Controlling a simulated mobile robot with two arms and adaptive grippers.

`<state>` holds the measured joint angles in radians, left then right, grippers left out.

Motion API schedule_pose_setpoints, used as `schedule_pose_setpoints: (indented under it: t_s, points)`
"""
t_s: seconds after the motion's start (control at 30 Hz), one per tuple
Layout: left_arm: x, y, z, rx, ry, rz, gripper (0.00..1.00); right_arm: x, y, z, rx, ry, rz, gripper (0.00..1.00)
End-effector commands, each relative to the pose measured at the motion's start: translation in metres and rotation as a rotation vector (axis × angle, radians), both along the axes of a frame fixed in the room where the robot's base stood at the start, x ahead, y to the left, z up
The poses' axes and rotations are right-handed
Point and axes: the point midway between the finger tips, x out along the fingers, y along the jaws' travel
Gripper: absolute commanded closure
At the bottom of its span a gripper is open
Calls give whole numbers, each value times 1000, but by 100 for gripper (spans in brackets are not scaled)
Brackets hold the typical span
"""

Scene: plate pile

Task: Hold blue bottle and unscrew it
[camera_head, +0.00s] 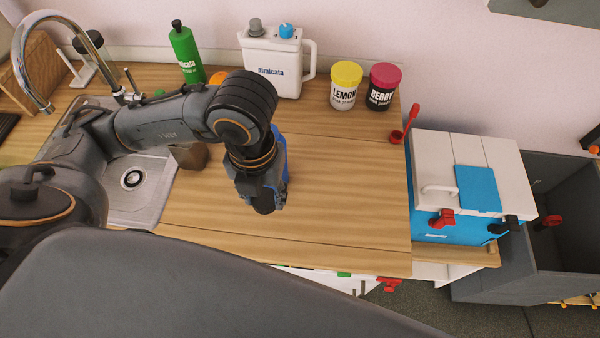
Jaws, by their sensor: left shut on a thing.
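A blue bottle (286,165) shows only as a narrow blue strip at the right side of my left gripper, over the middle of the wooden counter (340,205). My left gripper (265,198) points down at the bottle and is shut on it. The wrist and fingers hide most of the bottle, so I cannot see its cap or whether its base touches the counter. My right gripper is not in view.
A green bottle (187,55), a white jug (273,65) and yellow-lidded (345,87) and red-lidded (383,88) jars stand along the wall. A sink (150,205) is left. A white-and-blue box (440,165) is right. The counter's right part is clear.

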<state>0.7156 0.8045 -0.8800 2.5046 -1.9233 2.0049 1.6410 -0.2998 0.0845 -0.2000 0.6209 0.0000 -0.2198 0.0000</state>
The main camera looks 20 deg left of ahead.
Motion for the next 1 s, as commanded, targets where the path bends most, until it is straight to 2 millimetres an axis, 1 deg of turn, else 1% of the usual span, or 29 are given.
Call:
schedule_pose_setpoints:
  t_s: [0.07, 0.17, 0.3, 0.47, 0.5, 0.53, 0.77, 0.8, 0.9, 1.0]
  points:
    - [-1, 0, -1, -1, 1, 44, 97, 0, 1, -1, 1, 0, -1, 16]
    - [2, -1, -7, -1, -4, 68, 97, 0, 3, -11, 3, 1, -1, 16]
    - [12, -3, -15, -1, -8, 71, 97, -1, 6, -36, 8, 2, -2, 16]
    - [22, -5, -18, 0, -7, 70, 97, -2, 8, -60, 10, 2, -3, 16]
    - [26, -7, -14, 0, 0, 72, 97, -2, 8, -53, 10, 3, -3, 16]
    - [32, -9, -14, 0, 4, 73, 97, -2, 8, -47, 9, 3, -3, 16]
    - [77, -21, -33, 0, 5, 72, 97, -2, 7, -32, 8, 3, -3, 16]
    - [86, -23, -38, 0, 4, 72, 97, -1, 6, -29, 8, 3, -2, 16]
    - [101, -27, -59, 2, 6, 71, 97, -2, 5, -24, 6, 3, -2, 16]
    - [114, -31, -76, 1, 4, 70, 97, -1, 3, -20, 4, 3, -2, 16]
